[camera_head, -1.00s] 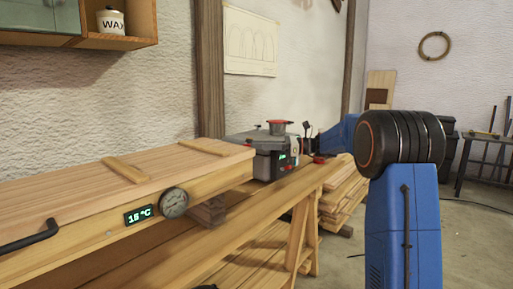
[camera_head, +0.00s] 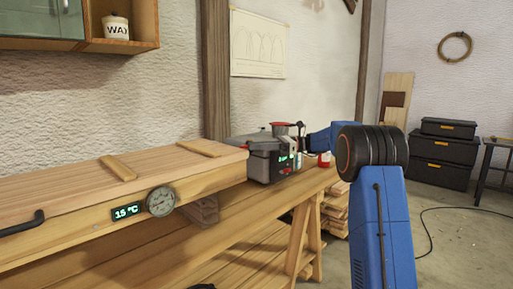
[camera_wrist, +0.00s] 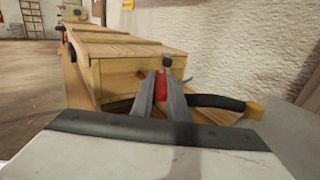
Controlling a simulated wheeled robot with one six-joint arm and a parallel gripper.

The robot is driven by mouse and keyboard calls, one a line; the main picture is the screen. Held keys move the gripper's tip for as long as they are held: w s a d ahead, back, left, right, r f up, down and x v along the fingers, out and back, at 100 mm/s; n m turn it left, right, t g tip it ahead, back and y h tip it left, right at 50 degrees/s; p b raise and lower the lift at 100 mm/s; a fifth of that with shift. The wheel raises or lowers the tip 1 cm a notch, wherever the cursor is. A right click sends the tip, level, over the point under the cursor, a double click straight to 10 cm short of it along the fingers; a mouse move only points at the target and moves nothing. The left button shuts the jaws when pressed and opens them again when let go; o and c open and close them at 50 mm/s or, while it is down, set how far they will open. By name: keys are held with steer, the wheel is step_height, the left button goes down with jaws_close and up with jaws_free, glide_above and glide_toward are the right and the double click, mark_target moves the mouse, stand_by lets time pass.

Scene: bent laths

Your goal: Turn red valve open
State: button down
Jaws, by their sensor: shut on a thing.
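The red valve (camera_wrist: 160,87) shows in the wrist view as a small red handle between my two grey fingers, in front of the end of the long wooden box (camera_wrist: 128,76). My gripper (camera_wrist: 162,92) is shut on it. The fingers hide its sides, so its exact angle is hard to tell. In the head view, my blue wrist reaches the right side of the grey steam unit (camera_head: 262,163) on the bench; the fingertips and the valve are too small to make out there.
A black hose (camera_wrist: 215,101) runs right of my fingers to a brass-coloured fitting (camera_wrist: 255,110). The wooden bench (camera_head: 245,208) carries the box with a dial gauge (camera_head: 160,201) and a display reading 15 °C (camera_head: 126,212). Black cases (camera_head: 443,155) stand at the back right.

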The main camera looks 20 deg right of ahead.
steer(key=c, duration=1.7)
jaws_free()
steer(key=shift+s+d, duration=0.35)
steer(key=shift+d, duration=2.55)
steer(key=shift+s+d, duration=0.35)
steer(key=shift+d, duration=2.55)
steer(key=shift+s+d, duration=0.35)
steer(key=shift+d, duration=2.55)
steer(key=shift+c, duration=0.7)
